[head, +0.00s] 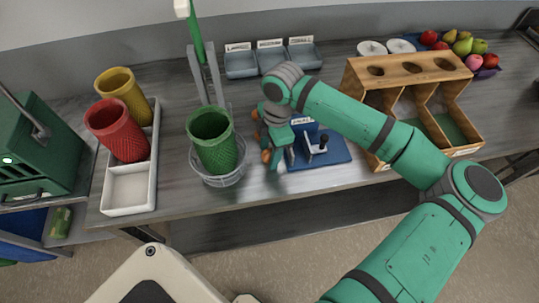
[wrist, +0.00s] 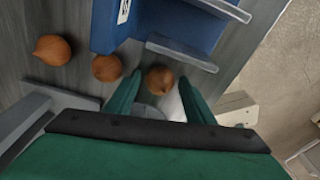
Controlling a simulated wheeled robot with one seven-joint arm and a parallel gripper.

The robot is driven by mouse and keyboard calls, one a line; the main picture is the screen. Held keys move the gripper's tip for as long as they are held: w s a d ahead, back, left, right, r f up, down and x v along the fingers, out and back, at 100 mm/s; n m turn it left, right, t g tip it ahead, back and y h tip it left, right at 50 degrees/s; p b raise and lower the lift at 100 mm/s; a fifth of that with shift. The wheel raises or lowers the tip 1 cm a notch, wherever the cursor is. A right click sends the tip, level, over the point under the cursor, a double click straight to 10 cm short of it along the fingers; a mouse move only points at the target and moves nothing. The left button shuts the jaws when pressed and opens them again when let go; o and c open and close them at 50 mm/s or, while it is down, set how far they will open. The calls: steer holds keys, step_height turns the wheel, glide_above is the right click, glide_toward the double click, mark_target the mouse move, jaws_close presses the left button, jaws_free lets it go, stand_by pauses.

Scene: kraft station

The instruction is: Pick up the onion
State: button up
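Three brown onions lie on the grey counter in the wrist view: one at the upper left (wrist: 52,50), one in the middle (wrist: 107,68), and one between my gripper's fingertips (wrist: 159,80). My gripper (wrist: 160,93) is open, pointing down, with a finger on each side of that last onion and small gaps showing beside it. I cannot tell how far the fingertips are above the counter. In the head view my arm partly hides the onions; one onion (head: 266,156) shows left of the fingers.
A blue stand (head: 325,150) with grey metal parts is close on the right of my gripper. A wire basket holding a green cup (head: 213,142) stands on the left. A wooden bin rack (head: 410,66) is to the right. The counter's front edge is close.

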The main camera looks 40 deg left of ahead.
mark_target(268, 151)
steer(key=c, duration=0.8)
steer(key=shift+o, duration=0.2)
steer(key=shift+r, duration=0.15)
steer(key=shift+r, duration=0.2)
step_height(268, 151, up, 2)
steer(key=shift+r, duration=0.15)
steer(key=s+d+r, duration=0.8)
steer(key=d+r, duration=0.2)
steer(key=d, duration=0.1)
steer(key=shift+s, duration=0.35)
